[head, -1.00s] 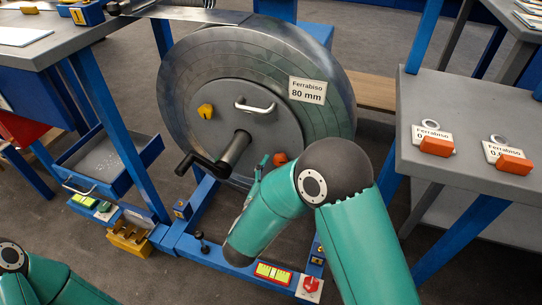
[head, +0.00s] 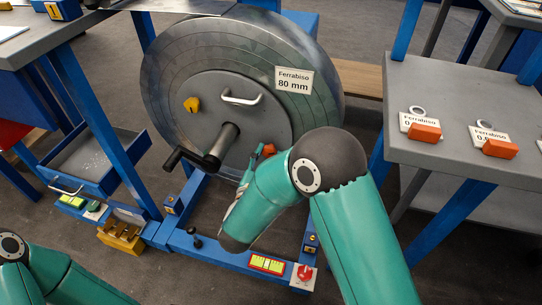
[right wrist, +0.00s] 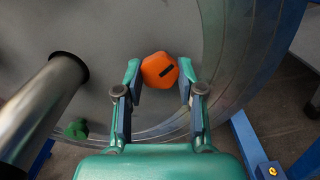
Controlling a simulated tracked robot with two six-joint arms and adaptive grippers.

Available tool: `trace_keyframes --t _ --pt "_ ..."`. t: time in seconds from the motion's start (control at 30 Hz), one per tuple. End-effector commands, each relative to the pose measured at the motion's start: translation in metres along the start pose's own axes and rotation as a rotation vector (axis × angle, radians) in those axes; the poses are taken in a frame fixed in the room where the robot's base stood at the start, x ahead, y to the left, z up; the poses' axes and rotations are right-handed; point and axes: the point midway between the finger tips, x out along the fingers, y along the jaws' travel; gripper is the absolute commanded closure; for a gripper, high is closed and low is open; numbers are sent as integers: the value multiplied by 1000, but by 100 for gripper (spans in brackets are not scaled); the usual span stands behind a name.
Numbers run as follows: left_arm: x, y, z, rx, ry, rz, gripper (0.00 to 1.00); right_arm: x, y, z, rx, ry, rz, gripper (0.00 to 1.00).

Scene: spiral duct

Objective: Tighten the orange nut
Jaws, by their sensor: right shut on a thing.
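In the head view the orange nut (head: 268,150) is partly hidden behind my right arm and gripper (head: 256,155). My left gripper is out of view; only part of my left arm shows at the lower left.
The large disc (head: 165,75) has a yellow knob (head: 192,104), a handle (head: 240,98) and a black crank (head: 192,160) on a metal shaft (right wrist: 42,108). A green knob (right wrist: 76,129) shows beside the shaft. A grey table (head: 450,95) stands at the right.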

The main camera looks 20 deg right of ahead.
Motion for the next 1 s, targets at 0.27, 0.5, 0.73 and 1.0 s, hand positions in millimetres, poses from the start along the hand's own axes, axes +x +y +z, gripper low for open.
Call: trace_keyframes --t 0.27,0.5,0.73,1.0 --pt "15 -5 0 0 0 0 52 -1 -4 -5 75 -1 -14 97" --pt "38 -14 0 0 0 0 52 -1 -4 -7 241 0 -13 97" --pt "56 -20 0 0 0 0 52 -2 -4 -6 451 1 -14 97" --pt "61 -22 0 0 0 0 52 -2 -3 -4 705 3 -15 97"
